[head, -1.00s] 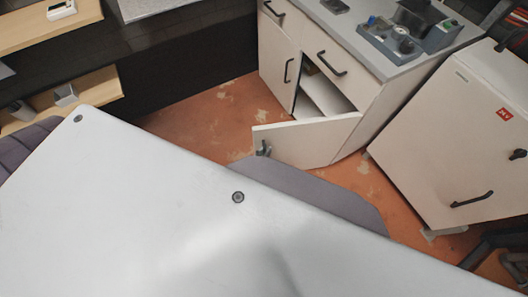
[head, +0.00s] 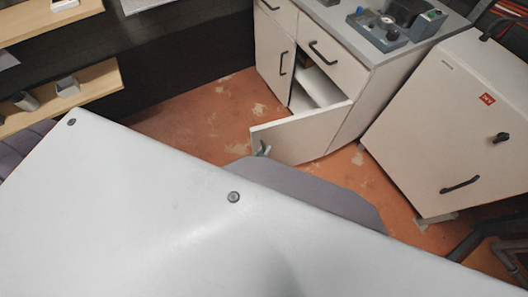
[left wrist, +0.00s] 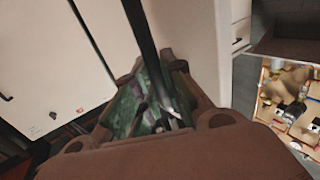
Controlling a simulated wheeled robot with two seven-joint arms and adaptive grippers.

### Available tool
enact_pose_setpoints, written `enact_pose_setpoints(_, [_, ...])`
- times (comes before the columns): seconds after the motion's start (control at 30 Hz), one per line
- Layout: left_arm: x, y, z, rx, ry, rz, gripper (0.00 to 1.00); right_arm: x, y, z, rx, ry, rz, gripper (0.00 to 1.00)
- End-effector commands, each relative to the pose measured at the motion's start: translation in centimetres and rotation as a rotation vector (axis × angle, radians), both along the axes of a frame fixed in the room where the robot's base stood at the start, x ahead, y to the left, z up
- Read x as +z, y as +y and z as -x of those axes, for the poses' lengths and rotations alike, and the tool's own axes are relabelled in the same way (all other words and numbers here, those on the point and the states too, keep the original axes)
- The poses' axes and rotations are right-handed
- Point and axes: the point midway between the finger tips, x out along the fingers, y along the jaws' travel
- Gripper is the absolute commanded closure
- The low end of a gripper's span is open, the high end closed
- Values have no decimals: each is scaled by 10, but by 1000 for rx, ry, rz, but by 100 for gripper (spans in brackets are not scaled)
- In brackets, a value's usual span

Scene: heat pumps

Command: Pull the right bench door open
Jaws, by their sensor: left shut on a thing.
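The right bench door (head: 300,133) is a white panel under the drawer of the white bench cabinet (head: 355,119). It stands well open, swung outward from its right side, and the shelf inside shows. My left gripper (head: 263,149) is at the door's free left edge, low in front of the bench. In the left wrist view its greenish fingers (left wrist: 155,103) are shut around the dark bar handle (left wrist: 141,38), beside the pale door panel (left wrist: 188,35). Most of the left arm is hidden in the head view. My right gripper is not in view.
The left bench door (head: 275,58) is closed. A tilted-looking white unit (head: 440,120) with dark handles stands to the right. Wooden shelves (head: 75,95) are at the left. Bare orange floor (head: 190,120) lies left of the open door.

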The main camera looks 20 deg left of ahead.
Motion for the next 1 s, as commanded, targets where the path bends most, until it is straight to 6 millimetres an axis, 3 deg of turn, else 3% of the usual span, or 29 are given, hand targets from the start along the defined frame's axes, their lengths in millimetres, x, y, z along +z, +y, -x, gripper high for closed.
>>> enact_pose_setpoints(0.13, [0,0,0,0,0,0,100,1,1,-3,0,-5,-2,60])
enact_pose_setpoints(0.17, [0,0,0,0,0,0,86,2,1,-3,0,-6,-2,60])
enact_pose_setpoints(0.33, [0,0,0,0,0,0,66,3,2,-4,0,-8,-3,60])
enact_pose_setpoints(0.77, [0,0,2,0,0,0,66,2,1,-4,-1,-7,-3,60])
enact_pose_setpoints(1.0, [-1,3,17,0,2,0,66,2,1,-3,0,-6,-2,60])
